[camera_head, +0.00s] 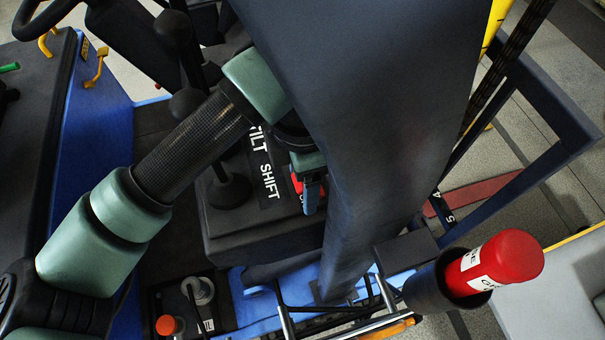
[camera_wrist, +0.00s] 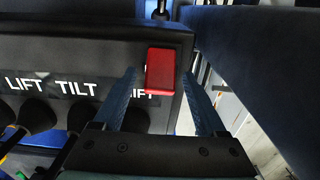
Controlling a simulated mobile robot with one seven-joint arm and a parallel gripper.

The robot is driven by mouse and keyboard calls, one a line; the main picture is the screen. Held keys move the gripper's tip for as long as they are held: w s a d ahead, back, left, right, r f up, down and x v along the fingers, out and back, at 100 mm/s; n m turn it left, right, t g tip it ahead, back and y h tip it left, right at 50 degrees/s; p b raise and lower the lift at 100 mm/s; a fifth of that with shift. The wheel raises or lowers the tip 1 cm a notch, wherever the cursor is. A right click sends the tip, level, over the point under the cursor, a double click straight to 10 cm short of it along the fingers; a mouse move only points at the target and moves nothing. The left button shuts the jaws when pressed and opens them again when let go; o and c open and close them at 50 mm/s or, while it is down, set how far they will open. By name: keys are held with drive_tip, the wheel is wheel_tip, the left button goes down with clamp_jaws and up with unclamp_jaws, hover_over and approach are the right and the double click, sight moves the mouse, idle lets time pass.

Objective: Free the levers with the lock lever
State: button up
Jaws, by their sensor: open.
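The red lock lever (camera_wrist: 160,70) is a small red block at the right end of the black lever panel (camera_wrist: 90,45), beside the label "SHIFT". In the wrist view it shows between the two blue fingers of my gripper (camera_wrist: 157,78), which is open. I cannot tell whether either finger touches it. In the head view my gripper (camera_head: 311,193) is at the panel's right end, and only a bit of the red lock lever (camera_head: 296,183) shows beside it. Black-knobbed levers (camera_wrist: 36,115) stand in a row below the labels "LIFT", "TILT" and "SHIFT"; the rightmost is partly behind my gripper.
A dark upright column (camera_head: 370,110) stands close to the right of the panel. A red extinguisher (camera_head: 505,262) sits in a black holder at the lower right. A steering wheel (camera_head: 45,15) is at the upper left. A small orange-knobbed lever (camera_head: 170,325) is low at the left.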

drive_tip(key=shift+c, duration=0.3)
clamp_jaws()
drive_tip(key=shift+y, duration=0.3)
drive_tip(key=y, duration=0.1)
drive_tip(key=d+y+b, duration=0.1)
drive_tip(key=g+y+b, duration=0.1)
drive_tip(key=shift+w+d+r, duration=0.15)
drive_tip(key=shift+w+r, duration=0.15)
drive_tip(key=shift+r, duration=0.05)
drive_tip(key=shift+w+d+r+g+y, duration=0.1)
drive_tip(key=shift+d+g+y, duration=0.25)
drive_tip(key=shift+y, duration=0.65)
drive_tip(key=shift+w+d+g+y, duration=0.1)
drive_tip(key=shift+d+g+y, duration=0.25)
drive_tip(key=shift+y, duration=0.45)
